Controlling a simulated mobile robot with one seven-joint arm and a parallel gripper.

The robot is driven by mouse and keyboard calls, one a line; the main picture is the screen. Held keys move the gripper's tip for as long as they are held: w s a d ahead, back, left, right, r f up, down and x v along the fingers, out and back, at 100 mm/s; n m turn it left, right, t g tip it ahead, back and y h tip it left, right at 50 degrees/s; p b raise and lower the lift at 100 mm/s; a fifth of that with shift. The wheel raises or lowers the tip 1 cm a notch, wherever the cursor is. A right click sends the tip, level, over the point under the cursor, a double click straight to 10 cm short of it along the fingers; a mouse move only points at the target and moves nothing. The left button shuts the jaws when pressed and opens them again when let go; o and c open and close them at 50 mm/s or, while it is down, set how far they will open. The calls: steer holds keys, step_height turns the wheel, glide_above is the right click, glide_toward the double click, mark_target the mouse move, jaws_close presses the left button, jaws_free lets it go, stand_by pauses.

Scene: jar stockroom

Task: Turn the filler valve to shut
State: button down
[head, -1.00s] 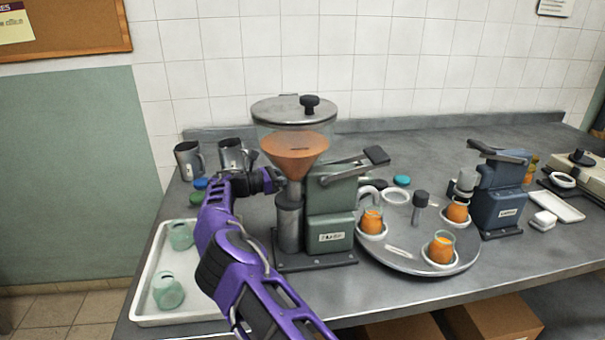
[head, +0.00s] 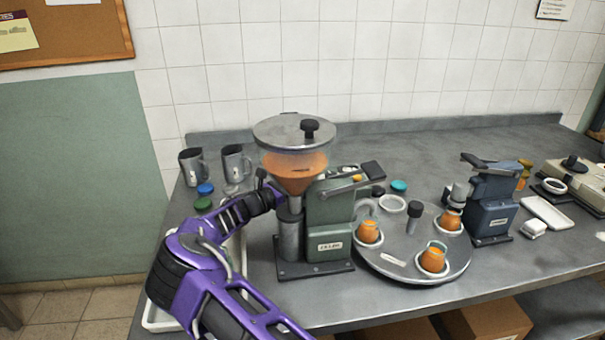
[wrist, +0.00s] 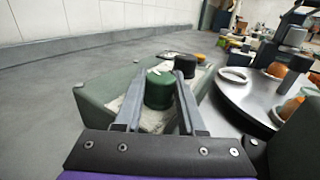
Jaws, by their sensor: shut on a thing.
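The filler is a green machine (head: 330,218) with a clear hopper (head: 293,165) of orange filling above a metal cylinder. In the wrist view, a round green knob (wrist: 158,92) with a pale mark on top stands on the light panel of the filler's green housing (wrist: 108,84); I take it as the valve. My gripper (wrist: 160,76) is shut on this knob, one finger on each side. In the head view my arm reaches in from the left, and the fingertips and knob are hidden behind the hopper.
A black knob (wrist: 186,65) stands just beyond the green one. A turntable (head: 405,262) with orange-filled jars lies right of the filler. A blue machine (head: 492,205) stands farther right. Two metal mugs (head: 193,167) and a blue lid (head: 205,188) are at left.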

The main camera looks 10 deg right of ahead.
steer(key=shift+n+t+y+p, duration=0.6)
steer(key=shift+n+t+y, duration=1)
steer(key=shift+t, duration=0.4)
steer(key=c, duration=0.5)
jaws_free()
step_height(320, 180, up, 10)
